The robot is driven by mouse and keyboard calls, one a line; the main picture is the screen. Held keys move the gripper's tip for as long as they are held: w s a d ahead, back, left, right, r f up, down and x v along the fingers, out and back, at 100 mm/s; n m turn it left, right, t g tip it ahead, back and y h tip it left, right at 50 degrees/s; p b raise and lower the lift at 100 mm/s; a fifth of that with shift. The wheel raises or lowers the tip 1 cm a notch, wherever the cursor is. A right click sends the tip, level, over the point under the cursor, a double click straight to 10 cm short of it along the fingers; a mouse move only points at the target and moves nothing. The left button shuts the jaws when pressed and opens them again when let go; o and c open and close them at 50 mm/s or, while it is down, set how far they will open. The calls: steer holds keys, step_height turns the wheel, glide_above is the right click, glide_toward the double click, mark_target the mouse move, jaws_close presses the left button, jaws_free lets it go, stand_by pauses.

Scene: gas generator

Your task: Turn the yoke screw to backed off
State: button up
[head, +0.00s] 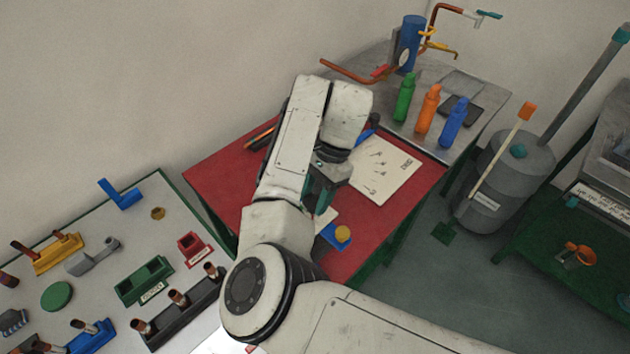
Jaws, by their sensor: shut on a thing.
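My gripper (318,190) is over the middle of the red table (222,180), pointing down. Its fingers are dark and teal, and partly hidden by my own arm. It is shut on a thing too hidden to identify. I cannot make out the yoke screw in this view. A blue piece with a round yellow knob (342,233) sits just below and to the right of my gripper, apart from it.
A white sheet (385,168) lies right of my gripper. Green, orange and blue bottles (428,108) and a blue cylinder (410,42) with copper pipes stand behind. A grey drum (512,170) stands at right. A pale table (85,245) at left holds several fittings.

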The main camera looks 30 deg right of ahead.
steer(key=n, duration=0.2)
steer(key=n+g, duration=0.1)
steer(key=n, duration=0.1)
steer(key=shift+w+a+n+g+h+p, duration=0.1)
steer(key=shift+w+n+g+h+p, duration=0.05)
steer(key=shift+n+g+h+p, duration=0.2)
steer(key=shift+w+a+n+g+h, duration=0.1)
steer(key=shift+n+g+h, duration=0.3)
steer(key=shift+n, duration=0.85)
steer(key=shift+n+g+h, duration=0.15)
steer(key=shift+n+h, duration=0.3)
steer(key=shift+n, duration=0.75)
steer(key=o, duration=1)
steer(key=shift+o, duration=0.2)
steer(key=v, duration=1)
steer(key=shift+r, duration=0.4)
steer(key=shift+w, duration=0.15)
